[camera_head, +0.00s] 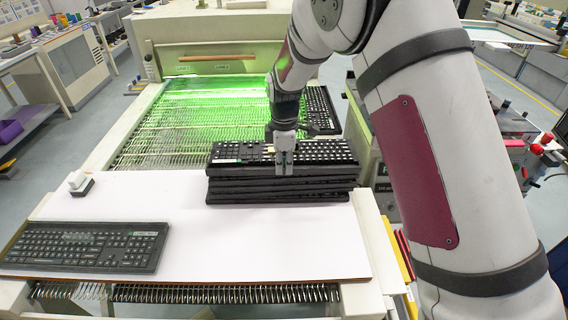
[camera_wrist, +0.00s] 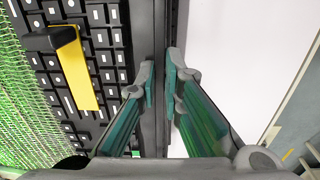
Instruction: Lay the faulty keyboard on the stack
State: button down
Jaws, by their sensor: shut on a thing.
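A stack of black keyboards (camera_head: 280,190) stands on the white tabletop at the end of the conveyor. The top keyboard (camera_head: 330,150) lies level on or just above the stack; I cannot tell if they touch. It carries a yellow strip, which shows clearly in the wrist view (camera_wrist: 78,75). My gripper (camera_head: 284,170) points down at the front long edge of this keyboard. In the wrist view my fingers (camera_wrist: 162,88) are close together on its dark edge, which is partly hidden by them.
Another black keyboard (camera_head: 85,245) lies at the table's front left. A small white-topped block (camera_head: 80,183) stands behind it. The white tabletop (camera_head: 235,240) is clear between. The green-lit conveyor (camera_head: 190,110) is behind, with another keyboard (camera_head: 322,108) at its right side.

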jog(key=shift+f, duration=0.15)
jog(key=c, duration=1.6)
grip_release()
jog(key=shift+c, duration=0.2)
jog(key=shift+r+p, duration=0.4)
jog(key=shift+r, duration=3.05)
